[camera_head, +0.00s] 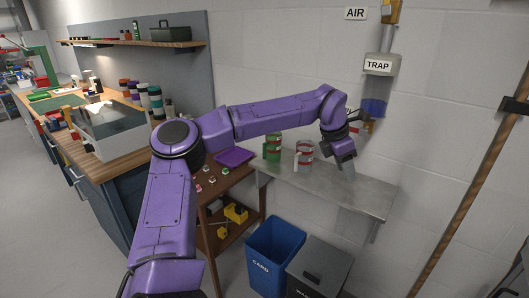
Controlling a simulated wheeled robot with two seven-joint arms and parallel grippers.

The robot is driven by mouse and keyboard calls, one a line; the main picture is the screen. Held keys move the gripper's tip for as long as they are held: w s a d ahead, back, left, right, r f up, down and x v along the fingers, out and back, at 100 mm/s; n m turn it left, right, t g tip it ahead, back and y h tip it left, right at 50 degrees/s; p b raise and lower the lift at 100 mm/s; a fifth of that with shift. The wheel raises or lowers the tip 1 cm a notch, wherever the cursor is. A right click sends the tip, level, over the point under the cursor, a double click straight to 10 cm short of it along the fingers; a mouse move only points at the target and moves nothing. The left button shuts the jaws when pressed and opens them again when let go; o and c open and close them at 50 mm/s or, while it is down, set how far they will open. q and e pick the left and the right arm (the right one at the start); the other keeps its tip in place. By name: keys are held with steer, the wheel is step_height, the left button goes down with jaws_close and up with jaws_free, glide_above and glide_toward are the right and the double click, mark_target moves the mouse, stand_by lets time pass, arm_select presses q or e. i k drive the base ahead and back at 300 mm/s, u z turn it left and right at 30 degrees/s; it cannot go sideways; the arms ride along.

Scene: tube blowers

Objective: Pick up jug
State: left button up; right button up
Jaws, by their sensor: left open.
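My left arm comes in from the left and reaches over a grey metal shelf on the wall. My left gripper (345,165) points down above the shelf, open, with nothing seen between its fingers. A pale jug-like vessel with red bands (304,152) stands upright on the shelf, just left of the gripper and apart from it. A green vessel with a red band (273,148) stands further left on the shelf. Which of these is the jug is hard to tell at this size. My right gripper is not in view.
A trap unit (379,67) with a blue bowl (373,107) hangs on the wall above the shelf. A blue bin (272,255) and a dark bin (318,270) stand below. The shelf's right part is clear. A brown pole (470,190) stands at right.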

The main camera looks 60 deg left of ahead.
mark_target(303, 157)
steer(key=u, duration=0.45)
steer(key=i, duration=0.9)
steer(key=u, duration=0.3)
